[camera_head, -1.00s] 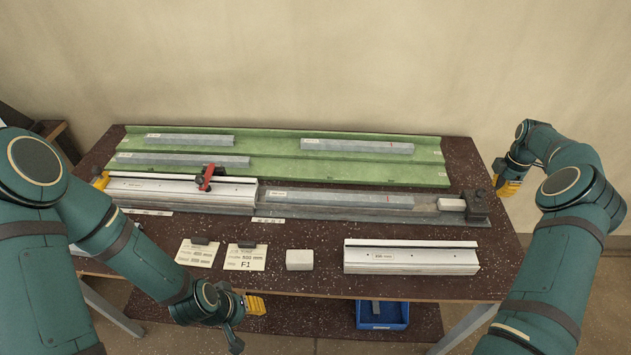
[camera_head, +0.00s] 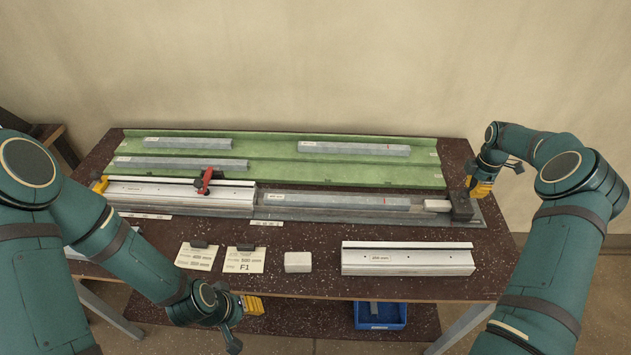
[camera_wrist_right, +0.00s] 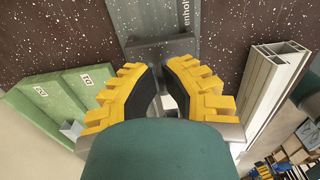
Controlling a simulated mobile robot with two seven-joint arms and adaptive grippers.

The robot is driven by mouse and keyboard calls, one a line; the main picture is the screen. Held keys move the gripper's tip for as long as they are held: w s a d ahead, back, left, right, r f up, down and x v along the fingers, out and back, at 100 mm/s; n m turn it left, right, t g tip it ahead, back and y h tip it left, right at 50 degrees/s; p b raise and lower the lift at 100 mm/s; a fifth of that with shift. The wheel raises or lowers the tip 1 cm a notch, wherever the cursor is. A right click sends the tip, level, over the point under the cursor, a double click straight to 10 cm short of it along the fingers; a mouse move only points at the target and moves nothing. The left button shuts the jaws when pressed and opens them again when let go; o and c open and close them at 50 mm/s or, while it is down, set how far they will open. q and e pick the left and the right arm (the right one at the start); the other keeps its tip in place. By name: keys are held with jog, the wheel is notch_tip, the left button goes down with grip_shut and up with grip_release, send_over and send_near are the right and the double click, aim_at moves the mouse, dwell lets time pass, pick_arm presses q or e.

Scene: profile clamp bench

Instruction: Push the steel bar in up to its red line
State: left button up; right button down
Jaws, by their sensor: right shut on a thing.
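The steel bar (camera_head: 330,201) is a grey bar lying in the grey track, with a red line (camera_head: 386,201) near its right end. Its left end meets the right end of the long aluminium profile (camera_head: 150,195); how far it enters is hidden. A small white block (camera_head: 437,206) sits right of the bar, across a small gap, against a dark slide block (camera_head: 461,207).
A red clamp (camera_head: 205,180) stands on the profile. A green tray (camera_head: 275,167) with several grey bars lies behind. In front are two cards (camera_head: 243,260), a pale block (camera_head: 298,262) and another aluminium profile (camera_head: 408,260). A blue bin (camera_head: 380,316) is below.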

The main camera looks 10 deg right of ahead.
send_over(435, 203)
jog(key=shift+p, duration=0.4)
jog(key=shift+w+a, duration=0.4)
jog(key=shift+a, duration=1.35)
jog(key=shift+w+a, duration=0.4)
jog(key=shift+a, duration=1.3)
jog(key=shift+w+a, duration=0.4)
jog(key=shift+a, duration=1.35)
jog(key=shift+w+a+b, duration=0.45)
jog(key=shift+w+a, duration=0.1)
jog(key=shift+a, duration=1.65)
jog(key=shift+w+a+b, duration=0.5)
jog(key=shift+a, duration=1.65)
jog(key=shift+w+a+b, duration=0.45)
jog(key=shift+w+a, duration=0.1)
jog(key=shift+a, duration=1.65)
jog(key=shift+w+a+b, duration=0.2)
jog(key=shift+w+a, duration=0.15)
jog(key=shift+a, duration=1.25)
jog(key=shift+w+a+b, duration=0.2)
jog(key=shift+w+a, duration=0.2)
jog(key=shift+a, duration=1.15)
jog(key=shift+w+a+b, duration=0.2)
jog(key=shift+w+a, duration=0.15)
jog(key=shift+a, duration=1.25)
jog(key=shift+w+a, duration=0.15)
jog(key=shift+a, duration=0.35)
jog(key=shift+d, duration=0.15)
